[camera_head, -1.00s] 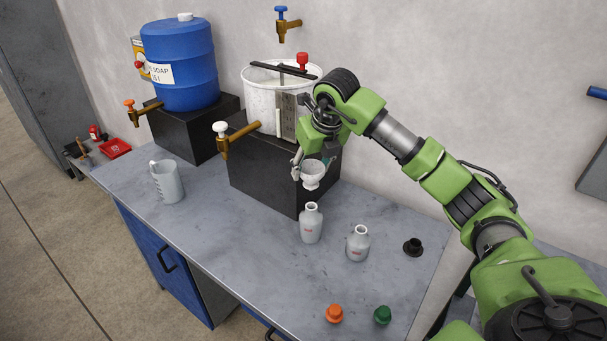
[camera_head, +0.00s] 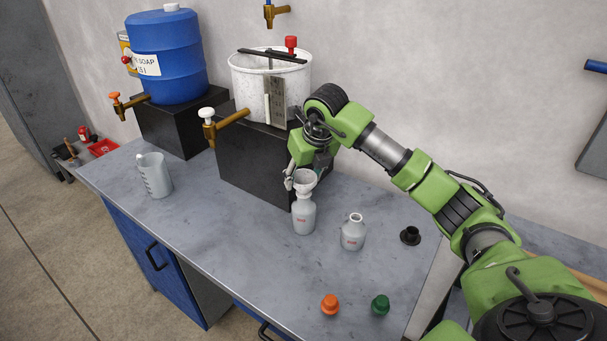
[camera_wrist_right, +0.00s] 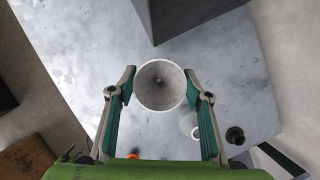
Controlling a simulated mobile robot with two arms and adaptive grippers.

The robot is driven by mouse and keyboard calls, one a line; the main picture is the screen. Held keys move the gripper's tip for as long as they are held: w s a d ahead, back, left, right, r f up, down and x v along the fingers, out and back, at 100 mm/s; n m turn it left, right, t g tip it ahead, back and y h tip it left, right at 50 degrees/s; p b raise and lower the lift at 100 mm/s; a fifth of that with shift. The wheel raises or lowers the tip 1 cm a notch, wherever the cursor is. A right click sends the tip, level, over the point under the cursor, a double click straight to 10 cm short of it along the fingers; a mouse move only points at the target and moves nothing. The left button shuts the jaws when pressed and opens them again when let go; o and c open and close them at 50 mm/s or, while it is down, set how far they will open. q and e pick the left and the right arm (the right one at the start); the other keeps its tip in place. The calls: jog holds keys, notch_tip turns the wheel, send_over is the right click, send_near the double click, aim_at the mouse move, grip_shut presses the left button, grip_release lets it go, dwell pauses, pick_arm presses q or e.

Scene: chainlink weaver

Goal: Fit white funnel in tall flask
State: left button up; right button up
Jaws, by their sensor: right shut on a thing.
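The white funnel (camera_head: 305,180) sits directly over the mouth of the tall flask (camera_head: 304,217) in the head view. Its stem is out of sight, apparently inside the flask neck; how deep I cannot tell. My right gripper (camera_head: 303,177) is shut on the funnel, its fingers at either side of the rim. In the right wrist view, the funnel's round opening (camera_wrist_right: 160,85) lies between the fingertips (camera_wrist_right: 160,84) and hides the tall flask below. The tall flask stands upright on the counter. My left gripper is not in view.
A shorter flask (camera_head: 353,232) stands just right of the tall one. A black cap (camera_head: 410,236), an orange cap (camera_head: 330,304) and a green cap (camera_head: 380,305) lie on the counter (camera_head: 240,260). A black block (camera_head: 255,165) rises behind the tall flask. A measuring jug (camera_head: 155,175) stands left.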

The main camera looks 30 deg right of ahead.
jog(key=o, duration=1.1)
jog(key=shift+c, duration=0.2)
jog(key=shift+o, duration=0.6)
jog(key=v, duration=1.2)
jog(key=shift+f, duration=0.1)
